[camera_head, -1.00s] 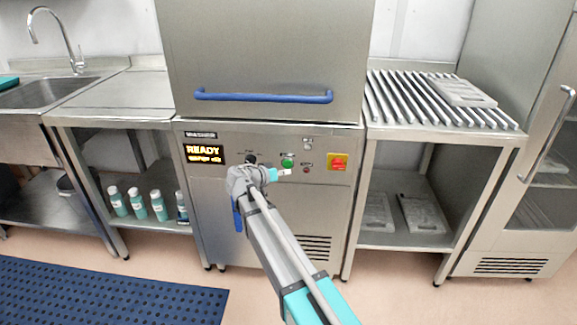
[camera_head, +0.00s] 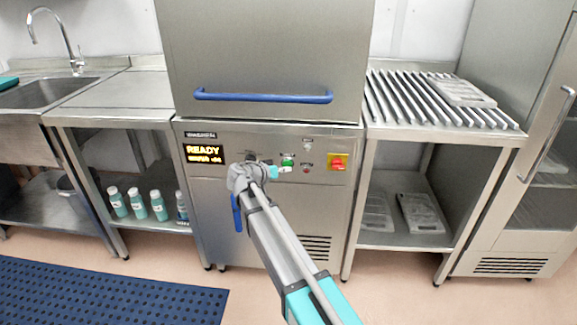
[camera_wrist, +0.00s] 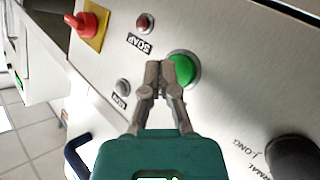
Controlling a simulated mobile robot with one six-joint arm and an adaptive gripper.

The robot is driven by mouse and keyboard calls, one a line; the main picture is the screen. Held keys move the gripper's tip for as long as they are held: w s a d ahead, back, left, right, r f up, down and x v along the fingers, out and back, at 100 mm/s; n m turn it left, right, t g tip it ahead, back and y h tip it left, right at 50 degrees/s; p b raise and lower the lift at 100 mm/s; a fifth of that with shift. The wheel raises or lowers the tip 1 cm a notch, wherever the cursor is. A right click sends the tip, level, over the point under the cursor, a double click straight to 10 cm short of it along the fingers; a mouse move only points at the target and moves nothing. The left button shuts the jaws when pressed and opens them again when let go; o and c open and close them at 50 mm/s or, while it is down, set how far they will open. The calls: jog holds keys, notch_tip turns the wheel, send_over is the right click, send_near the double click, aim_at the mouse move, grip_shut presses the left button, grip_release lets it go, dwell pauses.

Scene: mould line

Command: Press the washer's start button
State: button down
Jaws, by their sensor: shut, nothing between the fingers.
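The washer (camera_head: 270,225) is a steel cabinet with its blue-handled hood down. Its yellow display (camera_head: 204,154) reads READY. The green button (camera_head: 287,161) is on the front panel, and in the wrist view it is a green dome (camera_wrist: 183,70) in a metal ring. My gripper (camera_wrist: 160,66) is shut and empty. Its fingertips overlap the left edge of the green button in the wrist view; I cannot tell whether they touch it. In the head view my gripper (camera_head: 284,170) is just below the button.
A red knob on a yellow plate (camera_head: 338,162) is right of the button. A red SOAP lamp (camera_wrist: 144,22), a grey round fitting (camera_wrist: 122,87) and a dark selector knob (camera_wrist: 292,155) are close by. A slatted rack table (camera_head: 398,125) stands right.

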jog(key=shift+w, duration=0.85)
dwell(1.7)
jog(key=shift+s, duration=0.1)
dwell(0.4)
jog(key=shift+s, duration=0.75)
jog(key=shift+s, duration=0.15)
jog(key=shift+s+a, duration=0.1)
jog(key=shift+s, duration=2.25)
